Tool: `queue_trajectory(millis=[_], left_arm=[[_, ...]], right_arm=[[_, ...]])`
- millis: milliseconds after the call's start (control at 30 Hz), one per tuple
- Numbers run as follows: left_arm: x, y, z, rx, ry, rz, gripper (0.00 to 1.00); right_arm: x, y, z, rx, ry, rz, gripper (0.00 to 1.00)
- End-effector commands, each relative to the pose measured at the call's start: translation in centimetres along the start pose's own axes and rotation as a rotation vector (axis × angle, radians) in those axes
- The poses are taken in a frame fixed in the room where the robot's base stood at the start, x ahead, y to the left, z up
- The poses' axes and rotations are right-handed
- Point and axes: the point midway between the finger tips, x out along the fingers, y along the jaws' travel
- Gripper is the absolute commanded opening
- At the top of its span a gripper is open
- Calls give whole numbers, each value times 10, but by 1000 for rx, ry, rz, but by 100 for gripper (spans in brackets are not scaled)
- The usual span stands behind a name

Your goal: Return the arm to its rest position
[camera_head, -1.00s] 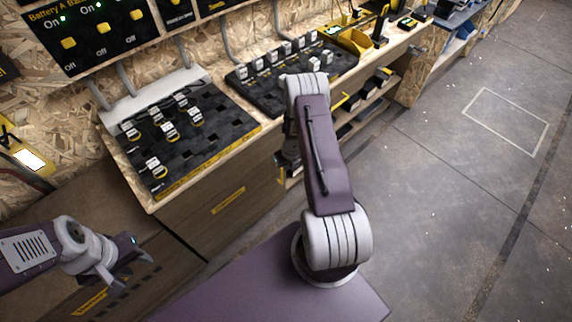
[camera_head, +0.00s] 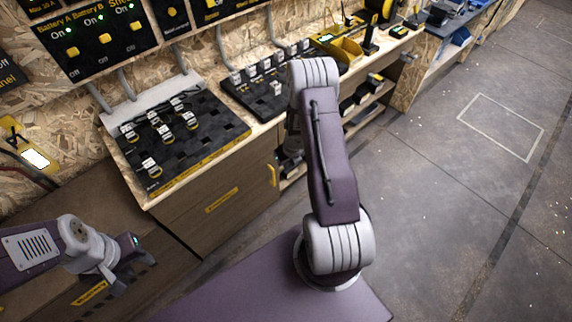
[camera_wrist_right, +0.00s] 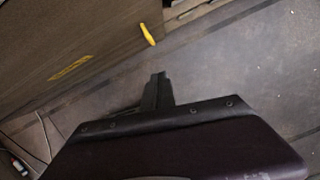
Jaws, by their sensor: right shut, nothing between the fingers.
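My right arm (camera_head: 332,160) rises from the purple base in the middle of the head view, bent upward in front of the workbench. Its gripper is hidden behind the arm links there. In the right wrist view the right gripper (camera_wrist_right: 157,92) shows as dark fingers, shut and empty, above the floor and apart from the cabinet. My left gripper (camera_head: 135,274) is at the lower left of the head view, beside the cabinet front. Its fingers look spread, with nothing seen between them.
A workbench carries a black board with several small labelled modules (camera_head: 215,137) and a second board (camera_head: 247,99) behind. The cabinet's yellow handle (camera_wrist_right: 147,33) is near the right gripper. Open floor (camera_head: 440,190) lies to the right.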

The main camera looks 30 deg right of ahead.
Motion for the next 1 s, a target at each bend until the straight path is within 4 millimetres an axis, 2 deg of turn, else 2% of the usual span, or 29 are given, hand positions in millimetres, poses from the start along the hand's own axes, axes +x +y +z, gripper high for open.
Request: queue_trajectory(millis=[300,367,400,467,567,633,667,700,733,767,800,867,900,1000], left_arm=[[0,0,0,0,-1,0,36],[-5,0,0,0,-1,0,36],[-10,0,-1,0,-1,0,36],[-19,0,-2,0,-1,0,36],[-42,1,-4,0,0,0,36],[-59,1,-6,0,0,0,36],[-67,1,-7,0,0,0,36],[-78,2,-8,0,0,0,36],[-85,2,-9,0,0,0,36],[-92,2,-10,0,0,0,36],[-100,2,-10,0,0,0,36],[-104,2,-11,0,0,0,36],[-106,2,-11,0,0,0,36],[-104,2,-11,0,-1,0,36]], right_arm=[[-1,0,0,0,0,1,0],[-5,4,3,-12,-1,3,0],[-14,9,11,-27,-14,2,0],[-37,17,35,-61,-57,-3,0],[-106,46,85,-120,-162,-8,0],[-166,72,109,-70,-234,-8,0],[-193,82,114,7,-259,-6,0],[-229,95,116,164,-287,6,0],[-256,104,113,327,-301,21,0],[-280,111,105,518,-304,40,0],[-306,119,88,810,-291,69,0],[-325,126,56,1237,-239,95,0],[-332,130,33,1516,-192,100,0],[-332,136,-26,2166,-58,33,0]])
